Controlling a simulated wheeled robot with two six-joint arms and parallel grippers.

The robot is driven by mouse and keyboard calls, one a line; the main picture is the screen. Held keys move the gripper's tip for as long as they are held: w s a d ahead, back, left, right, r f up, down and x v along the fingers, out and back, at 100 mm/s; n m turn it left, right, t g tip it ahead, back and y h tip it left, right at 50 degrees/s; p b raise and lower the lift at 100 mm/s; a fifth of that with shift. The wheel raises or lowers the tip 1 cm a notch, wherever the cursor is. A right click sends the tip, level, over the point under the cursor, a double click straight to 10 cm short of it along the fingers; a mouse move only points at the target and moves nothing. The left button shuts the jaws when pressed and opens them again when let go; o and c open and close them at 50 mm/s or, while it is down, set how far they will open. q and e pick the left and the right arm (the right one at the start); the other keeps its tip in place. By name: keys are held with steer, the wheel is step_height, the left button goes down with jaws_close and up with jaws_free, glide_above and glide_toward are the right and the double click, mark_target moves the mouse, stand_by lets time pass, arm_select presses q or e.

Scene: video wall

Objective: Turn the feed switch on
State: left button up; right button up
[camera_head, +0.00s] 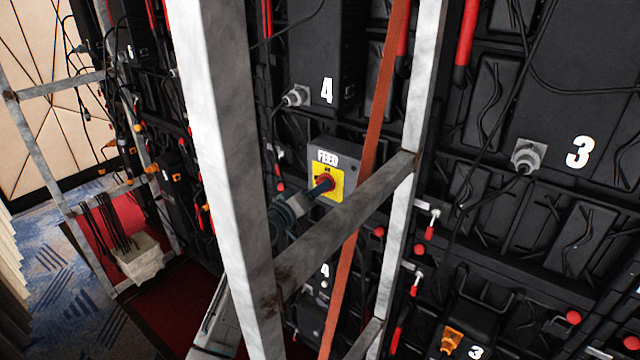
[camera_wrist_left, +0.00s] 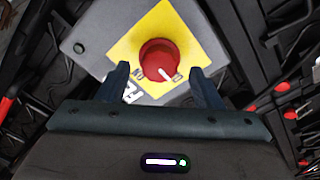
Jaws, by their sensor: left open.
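The feed switch is a red rotary knob (camera_head: 325,183) on a yellow plate (camera_head: 337,187), set on a grey box (camera_head: 345,158) labelled FEED. My left gripper (camera_head: 318,188) is in front of the knob. In the wrist view its two dark fingers (camera_wrist_left: 160,84) are apart, one on each side below the knob, with nothing held between them. A post partly hides my left arm. My right gripper is not seen.
A pale metal upright (camera_head: 222,150) and a sloping crossbar (camera_head: 345,220) stand close in front of the switch. A reddish strap (camera_head: 381,100) runs just right of the box. Black panels with cables and connectors (camera_head: 527,155) fill the back.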

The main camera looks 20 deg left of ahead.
arm_select(q)
steer(key=shift+x, duration=1.2)
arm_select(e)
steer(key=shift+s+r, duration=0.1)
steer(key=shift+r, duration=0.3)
arm_select(q)
steer(key=shift+c, duration=0.4)
steer(key=c, duration=0.9)
arm_select(e)
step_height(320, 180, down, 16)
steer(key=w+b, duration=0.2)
steer(key=b, duration=1.5)
arm_select(q)
steer(key=shift+f+m+b, duration=0.1)
steer(key=shift+m+b, duration=1.25)
steer(key=shift+m, duration=7.75)
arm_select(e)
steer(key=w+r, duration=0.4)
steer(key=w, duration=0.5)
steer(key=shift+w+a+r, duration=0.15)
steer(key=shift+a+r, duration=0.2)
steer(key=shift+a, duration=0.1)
